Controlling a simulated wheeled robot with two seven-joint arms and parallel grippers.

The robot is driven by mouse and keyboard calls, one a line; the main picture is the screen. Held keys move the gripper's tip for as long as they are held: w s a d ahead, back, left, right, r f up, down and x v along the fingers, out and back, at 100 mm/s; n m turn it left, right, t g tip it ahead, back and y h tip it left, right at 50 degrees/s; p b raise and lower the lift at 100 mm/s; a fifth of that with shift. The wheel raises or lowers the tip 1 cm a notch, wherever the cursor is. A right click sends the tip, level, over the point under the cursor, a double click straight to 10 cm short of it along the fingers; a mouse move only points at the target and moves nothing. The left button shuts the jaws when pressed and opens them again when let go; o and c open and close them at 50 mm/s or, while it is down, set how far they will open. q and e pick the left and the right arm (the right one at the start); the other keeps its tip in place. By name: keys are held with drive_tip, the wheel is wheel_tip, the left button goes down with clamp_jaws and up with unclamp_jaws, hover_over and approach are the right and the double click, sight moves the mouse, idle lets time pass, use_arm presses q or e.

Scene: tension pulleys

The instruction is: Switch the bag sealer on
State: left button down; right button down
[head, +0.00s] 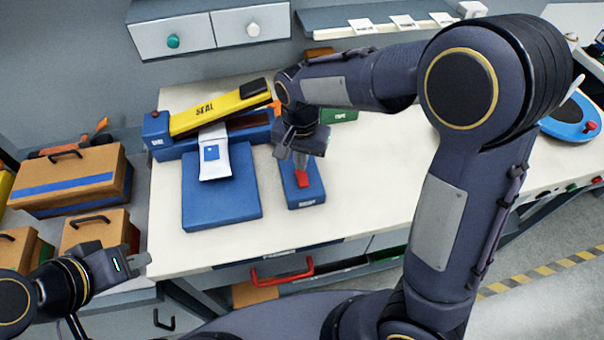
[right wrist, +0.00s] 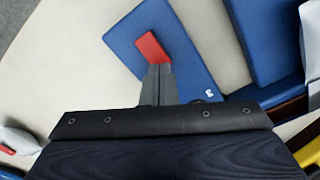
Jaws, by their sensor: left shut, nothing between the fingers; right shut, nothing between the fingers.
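The bag sealer (head: 175,145) has a blue base and a raised yellow arm (head: 218,107) marked SEAL. It stands at the back left of the white bench. A blue switch box (head: 306,199) with a red switch (head: 304,181) lies to its right, also seen in the right wrist view as a blue box (right wrist: 181,62) with a red switch (right wrist: 152,48). My right gripper (head: 301,162) is shut and empty, pointing down with its tips at the red switch; contact cannot be told. My left gripper (head: 142,262) is shut and empty, left of the bench's front edge.
A white pouch (head: 214,154) lies at the sealer above a blue plate (head: 222,206). A green box (head: 343,115) stands behind my right arm. Brown cases (head: 68,178) stand at the left. The bench front right of the switch box is clear.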

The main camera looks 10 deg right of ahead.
drive_tip(key=shift+f+b, duration=0.65)
drive_tip(key=shift+f, duration=0.35)
drive_tip(key=shift+r, duration=0.1)
idle(0.3)
wheel_tip(320, 180, up, 7)
drive_tip(key=p, duration=0.6)
idle(0.6)
drive_tip(key=s+d+r+n+t+y, duration=0.2)
drive_tip(key=s+d, duration=0.3)
drive_tip(key=s, duration=0.4)
drive_tip(key=s+d+r+n+t+y, duration=0.1)
drive_tip(key=s+d+r, duration=0.4)
drive_tip(key=s, duration=0.5)
drive_tip(key=n+t, duration=0.1)
drive_tip(key=t, duration=0.1)
drive_tip(key=shift+s+r+t+y, duration=0.2)
drive_tip(key=shift+t+y, duration=0.1)
drive_tip(key=shift+y, duration=0.1)
drive_tip(key=shift+w, duration=0.1)
